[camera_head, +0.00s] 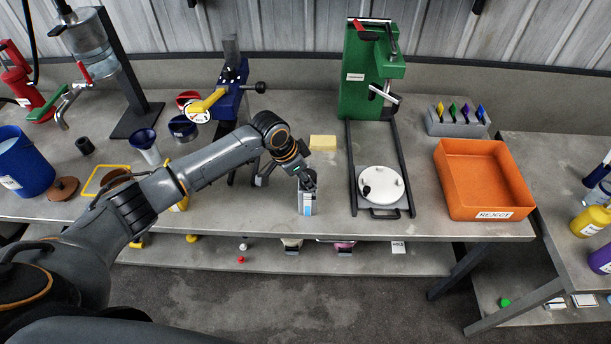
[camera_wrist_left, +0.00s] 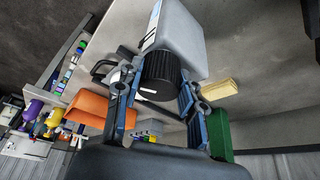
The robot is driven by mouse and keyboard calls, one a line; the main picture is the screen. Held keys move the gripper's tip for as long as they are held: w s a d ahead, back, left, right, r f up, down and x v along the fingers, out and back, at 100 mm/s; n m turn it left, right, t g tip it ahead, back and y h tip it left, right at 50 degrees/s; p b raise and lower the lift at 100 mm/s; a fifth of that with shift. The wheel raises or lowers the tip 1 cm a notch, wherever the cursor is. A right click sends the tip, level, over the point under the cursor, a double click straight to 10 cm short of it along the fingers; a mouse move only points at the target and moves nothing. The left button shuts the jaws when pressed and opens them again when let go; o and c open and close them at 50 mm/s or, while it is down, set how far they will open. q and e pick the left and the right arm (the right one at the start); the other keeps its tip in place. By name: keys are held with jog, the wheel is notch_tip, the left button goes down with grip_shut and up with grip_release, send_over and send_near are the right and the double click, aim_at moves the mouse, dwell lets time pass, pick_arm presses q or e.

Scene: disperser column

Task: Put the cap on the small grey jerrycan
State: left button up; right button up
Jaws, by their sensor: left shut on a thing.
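The small grey jerrycan (camera_head: 307,204) stands upright near the front edge of the table, with a blue and white label on its side. In the left wrist view the jerrycan (camera_wrist_left: 184,38) fills the top middle. A black ribbed cap (camera_wrist_left: 160,78) sits between the fingers of my left gripper (camera_wrist_left: 155,92), which is shut on it. The cap is lined up over the jerrycan's top; whether it is seated on the neck is hidden. In the head view my left gripper (camera_head: 307,180) is directly above the jerrycan and hides the cap. My right gripper is not in view.
A green press (camera_head: 365,75) with a white round lid (camera_head: 382,186) on its rails stands to the right. An orange reject bin (camera_head: 484,180) is beyond it. A yellow block (camera_head: 323,142) lies behind the jerrycan. A blue clamp stand (camera_head: 230,100) is behind my left arm.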

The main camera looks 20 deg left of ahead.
pick_arm(q)
jog(key=o, duration=1.3)
jog(key=shift+o, duration=0.2)
jog(key=shift+r, duration=0.1)
notch_tip(320, 180, up, 5)
jog(key=p, duration=0.5)
jog(key=shift+r+p, duration=0.55)
jog(key=shift+r, duration=0.35)
